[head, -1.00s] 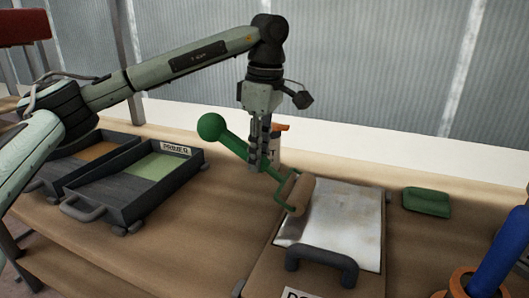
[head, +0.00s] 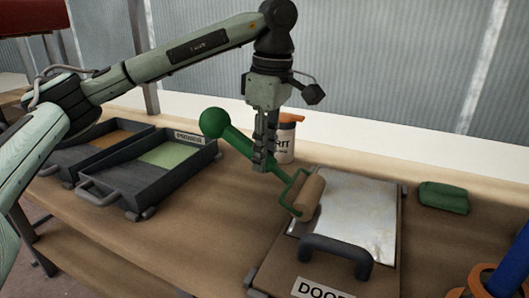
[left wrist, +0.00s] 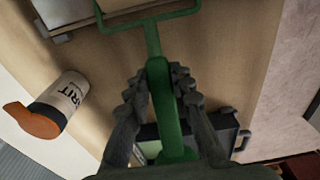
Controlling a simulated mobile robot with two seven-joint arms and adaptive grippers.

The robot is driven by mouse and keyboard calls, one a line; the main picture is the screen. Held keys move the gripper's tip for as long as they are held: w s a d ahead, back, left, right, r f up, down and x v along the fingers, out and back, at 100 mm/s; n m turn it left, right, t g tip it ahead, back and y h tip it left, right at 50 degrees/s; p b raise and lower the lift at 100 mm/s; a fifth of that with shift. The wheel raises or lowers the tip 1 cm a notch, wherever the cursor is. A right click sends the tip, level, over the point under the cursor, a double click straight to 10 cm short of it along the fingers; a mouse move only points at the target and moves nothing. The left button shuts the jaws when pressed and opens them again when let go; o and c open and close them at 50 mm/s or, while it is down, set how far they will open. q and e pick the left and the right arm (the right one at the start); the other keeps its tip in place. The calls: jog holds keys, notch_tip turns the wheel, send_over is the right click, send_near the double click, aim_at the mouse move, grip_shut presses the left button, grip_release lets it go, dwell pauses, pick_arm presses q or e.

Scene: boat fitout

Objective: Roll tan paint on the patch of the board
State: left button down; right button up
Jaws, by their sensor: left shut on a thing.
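My left gripper (head: 265,158) is shut on the green handle of a paint roller (head: 309,196), with the handle's round knob (head: 212,122) up to the left. In the left wrist view, the green handle (left wrist: 160,95) runs between the fingers. The roller's tan sleeve lies at the left edge of the pale patch (head: 350,220) on the board (head: 277,273); I cannot tell whether it touches. The patch looks whitish with faint blotches. The board has a dark handle (head: 335,255) and a partly visible "DOOR" label. My right gripper is out of view.
A tray labelled PRIMER (head: 150,190) with pale green paint stands left. Beside it is a tray with orange-tan paint (head: 92,150). A white bottle with orange cap (head: 286,140) stands behind my gripper. A green block (head: 443,197) and a blue object (head: 513,255) are at right.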

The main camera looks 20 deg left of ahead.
aim_at(284, 172)
pick_arm(q)
jog(key=shift+f+b, duration=0.5)
jog(key=shift+f, duration=0.25)
jog(key=shift+d+r+p, duration=0.15)
jog(key=shift+d+p, duration=0.2)
jog(key=shift+d, duration=1.75)
jog(key=shift+d, duration=2.1)
jog(key=shift+a, duration=2.15)
